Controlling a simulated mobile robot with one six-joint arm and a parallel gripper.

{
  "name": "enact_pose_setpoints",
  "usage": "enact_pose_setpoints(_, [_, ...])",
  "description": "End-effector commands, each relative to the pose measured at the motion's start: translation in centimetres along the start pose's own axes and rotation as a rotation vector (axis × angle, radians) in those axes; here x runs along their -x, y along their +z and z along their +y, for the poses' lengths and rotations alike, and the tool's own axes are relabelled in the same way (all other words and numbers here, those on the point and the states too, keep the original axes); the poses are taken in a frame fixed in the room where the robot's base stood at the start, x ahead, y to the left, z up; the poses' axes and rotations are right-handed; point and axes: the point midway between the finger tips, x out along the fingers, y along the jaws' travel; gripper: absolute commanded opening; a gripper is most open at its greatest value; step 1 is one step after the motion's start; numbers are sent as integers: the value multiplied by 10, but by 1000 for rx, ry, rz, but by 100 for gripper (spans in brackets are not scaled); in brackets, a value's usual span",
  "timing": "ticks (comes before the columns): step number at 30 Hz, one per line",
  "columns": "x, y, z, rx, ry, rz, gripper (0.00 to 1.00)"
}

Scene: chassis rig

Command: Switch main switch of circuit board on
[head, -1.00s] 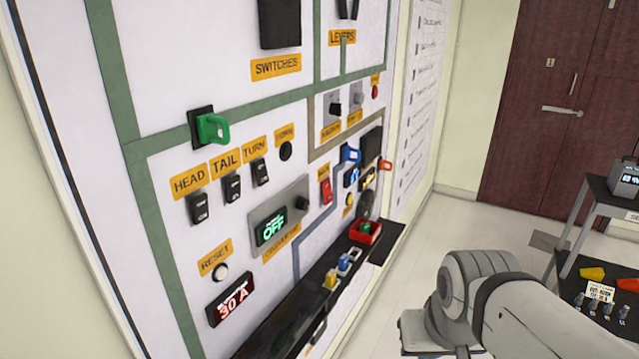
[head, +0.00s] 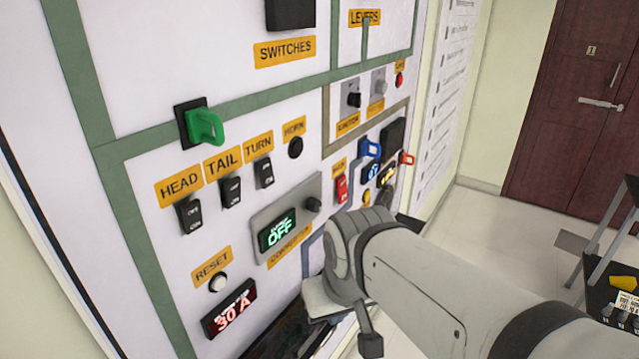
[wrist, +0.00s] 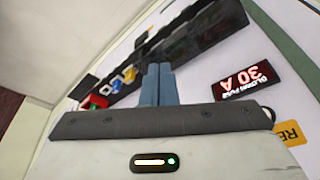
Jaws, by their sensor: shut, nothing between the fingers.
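The circuit board (head: 130,210) is a white wall panel with green and grey lines. A red rocker switch (head: 341,189) sits right of the middle under a small orange label that appears to read MAIN; its position is too small to tell. In the wrist view, my gripper (wrist: 158,70) has its two blue-grey fingers together, with nothing between them. It is in front of the lower board, beside the red 30 A display (wrist: 248,80), and apart from the red switch. In the head view my arm hides the fingers.
Black HEAD, TAIL and TURN switches (head: 231,192) and a converter box showing OFF (head: 278,232) are left of the red switch. A green handle (head: 205,127) and blue handle (head: 370,149) stick out. A black ledge (wrist: 185,45) holds coloured parts below. A cart stands right.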

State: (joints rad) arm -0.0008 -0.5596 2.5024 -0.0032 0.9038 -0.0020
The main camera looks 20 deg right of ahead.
Motion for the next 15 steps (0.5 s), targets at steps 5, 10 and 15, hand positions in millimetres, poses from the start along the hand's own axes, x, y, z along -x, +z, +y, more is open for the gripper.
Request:
enact_pose_setpoints(5, [2, -21, 5, -56, -10, 12, 0])
enact_pose_setpoints(10, [3, -95, 20, -254, -41, 66, 0])
enact_pose_setpoints(15, [-5, -183, 80, -501, -75, 151, 0])
